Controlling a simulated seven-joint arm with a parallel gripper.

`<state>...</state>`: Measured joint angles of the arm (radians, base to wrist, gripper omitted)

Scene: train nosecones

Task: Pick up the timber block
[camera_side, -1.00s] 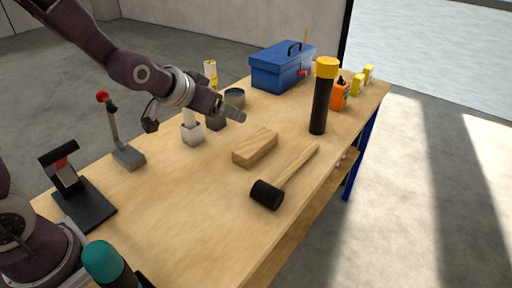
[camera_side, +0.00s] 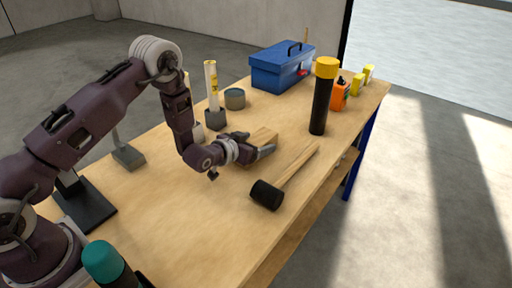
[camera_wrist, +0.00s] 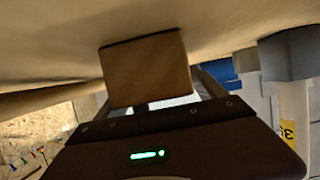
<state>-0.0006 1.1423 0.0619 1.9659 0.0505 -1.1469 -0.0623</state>
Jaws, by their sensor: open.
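The timber block (camera_side: 264,135) lies on the workbench, partly hidden behind my gripper in the side view. In the wrist view the block (camera_wrist: 147,68) shows its brown end face close ahead of the gripper. My gripper (camera_side: 266,151) is low over the bench at the block's near end, with its fingers reaching along the block. It is open. In the wrist view parts of the fingers (camera_wrist: 210,82) show beside and below the block. I cannot tell whether either finger touches it.
A black-headed mallet (camera_side: 267,194) lies in front of the block. A black cylinder with a yellow top (camera_side: 320,100) stands to the right. A dark grey holder with a yellow-and-white tube (camera_side: 212,95) and a grey round tin (camera_side: 235,98) stand behind. A blue toolbox (camera_side: 280,70) is at the back.

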